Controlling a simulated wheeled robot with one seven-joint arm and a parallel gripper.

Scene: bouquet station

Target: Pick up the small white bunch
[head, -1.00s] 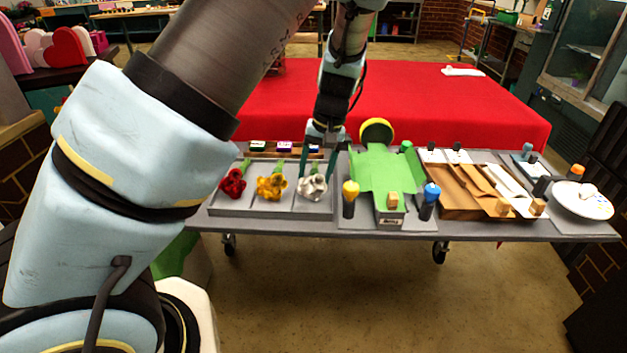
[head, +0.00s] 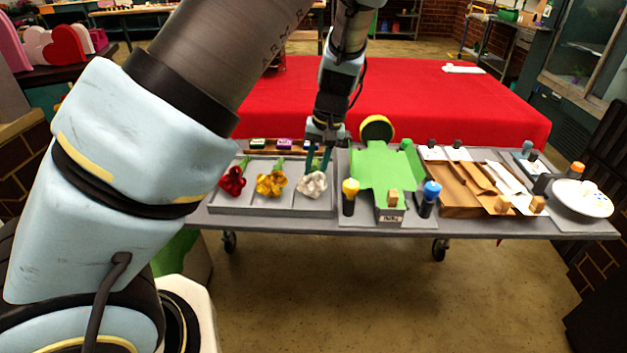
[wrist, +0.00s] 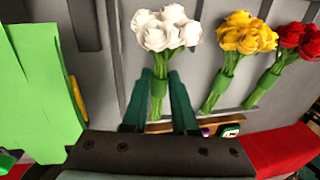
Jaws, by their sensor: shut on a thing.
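The small white bunch (head: 312,185) is at the right end of the grey tray (head: 232,206) in the head view. In the wrist view the white bunch (wrist: 166,28) has its flower heads at the top and its green stems between my fingers. My gripper (head: 318,160) is shut on the stems, just behind the blooms; its two dark green fingers (wrist: 160,90) show on either side of them. I cannot tell whether the bunch touches the tray.
A yellow bunch (head: 271,184) and a red bunch (head: 233,181) lie to the left in the tray. A green wrap sheet (head: 380,170) lies on the right, with yellow-topped (head: 350,192) and blue-topped (head: 430,195) bottles in front. A red-covered table (head: 430,105) stands behind.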

